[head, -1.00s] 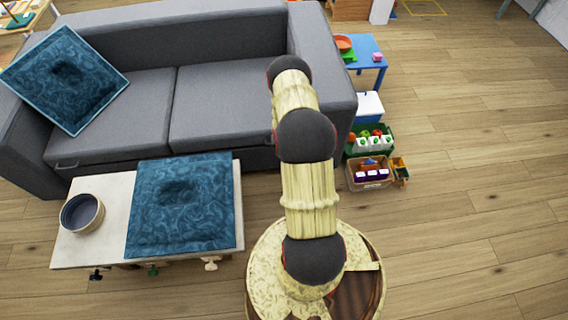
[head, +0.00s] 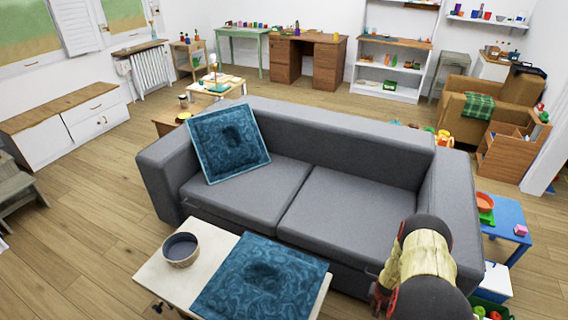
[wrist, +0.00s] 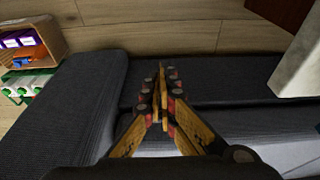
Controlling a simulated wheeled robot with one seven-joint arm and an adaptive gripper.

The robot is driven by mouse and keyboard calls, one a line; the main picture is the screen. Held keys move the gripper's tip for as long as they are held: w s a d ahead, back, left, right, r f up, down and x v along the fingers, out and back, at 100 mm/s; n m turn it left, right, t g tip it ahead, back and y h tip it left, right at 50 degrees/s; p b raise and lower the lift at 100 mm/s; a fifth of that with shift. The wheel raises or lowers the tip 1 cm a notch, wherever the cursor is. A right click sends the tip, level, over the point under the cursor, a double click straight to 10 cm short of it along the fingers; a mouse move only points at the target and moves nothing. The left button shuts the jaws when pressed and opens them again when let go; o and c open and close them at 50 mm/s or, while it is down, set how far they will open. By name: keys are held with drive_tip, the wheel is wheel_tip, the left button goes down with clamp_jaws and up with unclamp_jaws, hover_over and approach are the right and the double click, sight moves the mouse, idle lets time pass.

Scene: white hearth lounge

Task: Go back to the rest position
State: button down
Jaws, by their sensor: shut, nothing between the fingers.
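My gripper (wrist: 162,95) shows in the wrist view with its two fingers together and nothing between them. Below and around it in that view is the grey sofa (wrist: 85,115). In the head view my arm is folded at the lower right, in front of the right end of the grey sofa (head: 330,205). The gripper itself is mostly hidden behind my arm there. A blue patterned cushion (head: 228,140) leans on the sofa's left seat. Another blue cushion (head: 262,285) lies on the pale low table (head: 150,270).
A dark bowl (head: 180,249) stands on the pale table's left side. A blue small table (head: 508,215) stands right of the sofa. Crates with items (wrist: 35,45) lie on the floor beside the sofa. Open wood floor (head: 90,230) lies to the left.

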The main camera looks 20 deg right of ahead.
drive_tip(key=s+a+r+g+y, duration=0.2)
drive_tip(key=s+a+g+y, duration=0.1)
drive_tip(key=s+a, duration=0.55)
drive_tip(key=w+a+r+n, duration=0.15)
drive_tip(key=a+r, duration=0.25)
drive_tip(key=r, duration=0.7)
drive_tip(key=w+a+r+n, duration=0.15)
drive_tip(key=a+r, duration=0.25)
drive_tip(key=r, duration=0.8)
drive_tip(key=w+a+r, duration=0.2)
drive_tip(key=a+r, duration=0.2)
drive_tip(key=r, duration=0.7)
drive_tip(key=s+a+r+n+t, duration=0.2)
drive_tip(key=a+r, duration=0.7)
drive_tip(key=r, duration=0.5)
drive_tip(key=s+a+r+n+t, duration=0.3)
drive_tip(key=a+r, duration=0.7)
drive_tip(key=r, duration=0.4)
drive_tip(key=shift+a+n+t+h+p, duration=0.3)
drive_tip(key=shift+n+t+p, duration=0.05)
drive_tip(key=shift+n+t, duration=0.4)
